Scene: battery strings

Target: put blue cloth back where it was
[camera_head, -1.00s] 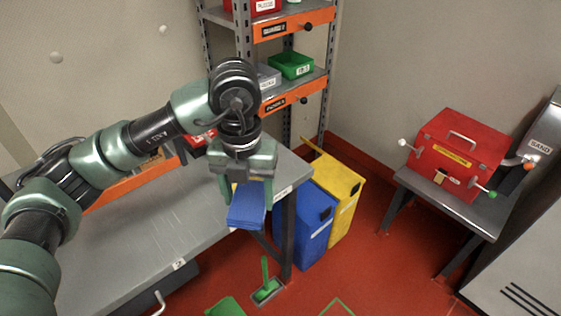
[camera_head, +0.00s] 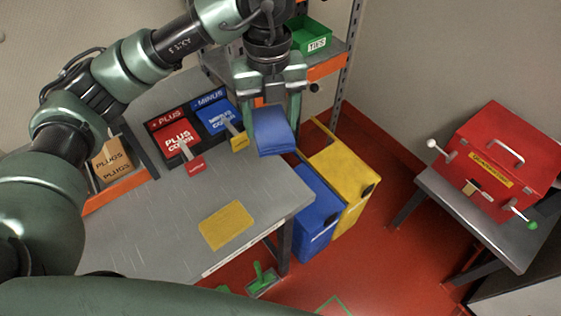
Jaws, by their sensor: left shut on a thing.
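The blue cloth (camera_head: 272,131) is a folded blue pad in the head view, above the far right part of the grey workbench. My left gripper (camera_head: 272,108) points down and is shut on the blue cloth, with a finger at each side of it. The cloth appears raised above the bench; the exact height cannot be told. A flat yellow cloth (camera_head: 228,226) lies on the bench near its front edge. My right gripper is not in view.
On the grey workbench (camera_head: 140,232), a red PLUS box (camera_head: 177,138) and a blue MINUS box (camera_head: 214,117) stand at the back. Blue (camera_head: 316,212) and yellow (camera_head: 343,174) bins stand right of the bench. A red case (camera_head: 500,160) sits on a side table. The bench middle is clear.

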